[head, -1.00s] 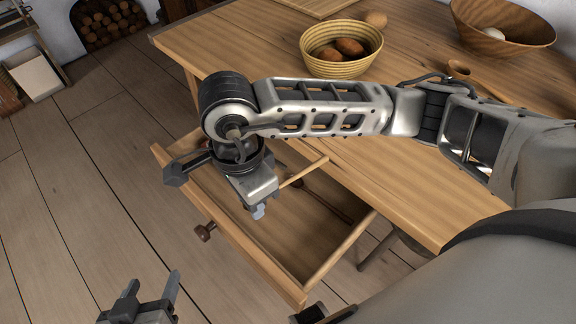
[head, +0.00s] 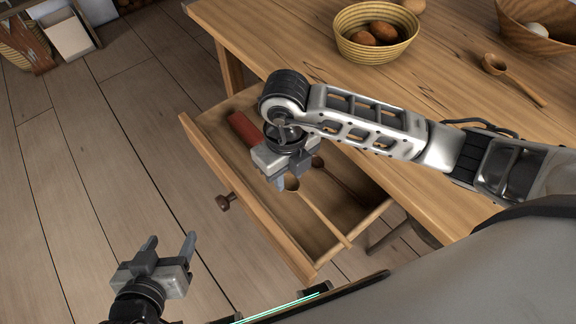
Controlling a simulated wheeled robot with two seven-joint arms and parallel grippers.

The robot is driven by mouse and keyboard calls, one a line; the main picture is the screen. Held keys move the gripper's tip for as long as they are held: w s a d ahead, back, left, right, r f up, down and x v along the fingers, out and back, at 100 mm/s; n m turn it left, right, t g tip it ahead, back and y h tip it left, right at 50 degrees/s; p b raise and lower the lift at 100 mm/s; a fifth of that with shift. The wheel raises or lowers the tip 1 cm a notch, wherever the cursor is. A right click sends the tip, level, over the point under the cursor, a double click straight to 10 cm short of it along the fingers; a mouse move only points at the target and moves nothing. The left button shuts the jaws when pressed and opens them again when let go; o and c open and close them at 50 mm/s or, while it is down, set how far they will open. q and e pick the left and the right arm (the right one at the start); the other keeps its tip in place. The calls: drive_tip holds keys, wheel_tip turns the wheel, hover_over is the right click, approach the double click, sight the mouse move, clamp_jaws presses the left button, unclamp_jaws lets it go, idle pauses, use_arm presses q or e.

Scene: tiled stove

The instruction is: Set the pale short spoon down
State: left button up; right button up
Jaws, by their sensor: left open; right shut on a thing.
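My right gripper (head: 279,184) is shut on the pale short spoon (head: 318,216) near its bowl end, over the open drawer (head: 209,150). The spoon's handle slants down to the right, towards the drawer's front right side. I cannot tell whether the spoon touches the drawer floor. My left gripper (head: 170,241) is open and empty, over the floor left of the drawer. My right arm hides part of the drawer.
In the drawer lie a dark spoon (head: 342,182) and a red-brown cylinder (head: 242,129).

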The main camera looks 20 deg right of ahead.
drive_tip(key=w+f, duration=0.2)
drive_tip(key=w+d+f, duration=0.1)
drive_tip(key=w+f, duration=0.3)
drive_tip(key=shift+d+f+b, duration=0.2)
drive_tip(key=shift+d+b, duration=0.05)
drive_tip(key=shift+b, duration=0.15)
drive_tip(key=shift+f, duration=1.55)
drive_tip(key=shift+f, duration=0.1)
drive_tip(key=o, duration=1)
drive_tip(key=shift+b, duration=0.3)
drive_tip(key=shift+c, duration=0.2)
wheel_tip(320, 180, up, 12)
drive_tip(key=p, duration=0.1)
drive_tip(key=shift+w, duration=0.3)
